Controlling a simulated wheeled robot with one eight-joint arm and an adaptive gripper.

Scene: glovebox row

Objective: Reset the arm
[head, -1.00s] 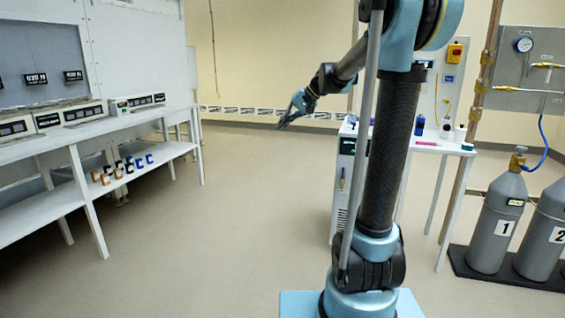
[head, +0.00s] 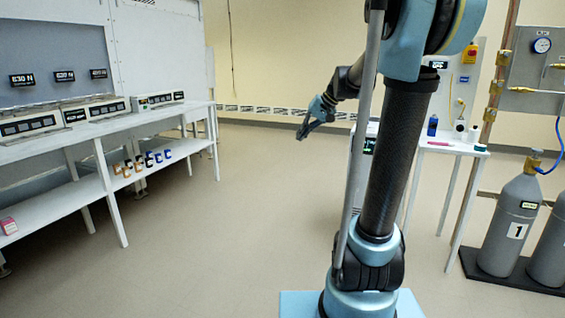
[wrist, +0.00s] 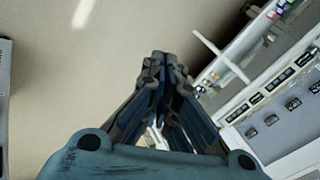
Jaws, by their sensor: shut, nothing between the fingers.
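My gripper (head: 303,133) hangs in free air in the middle of the head view, at the end of my raised and bent arm. It points down and to the left, over open floor. In the wrist view, my gripper (wrist: 161,58) has its fingertips together with nothing between them. It touches nothing that I can see. Part of my arm hides some of the table behind it.
A white bench (head: 62,150) with several instruments runs along the left, small coloured items on its lower shelf. A white table (head: 455,148) with bottles stands behind my arm. Grey gas cylinders (head: 508,232) stand at right. The middle floor is clear.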

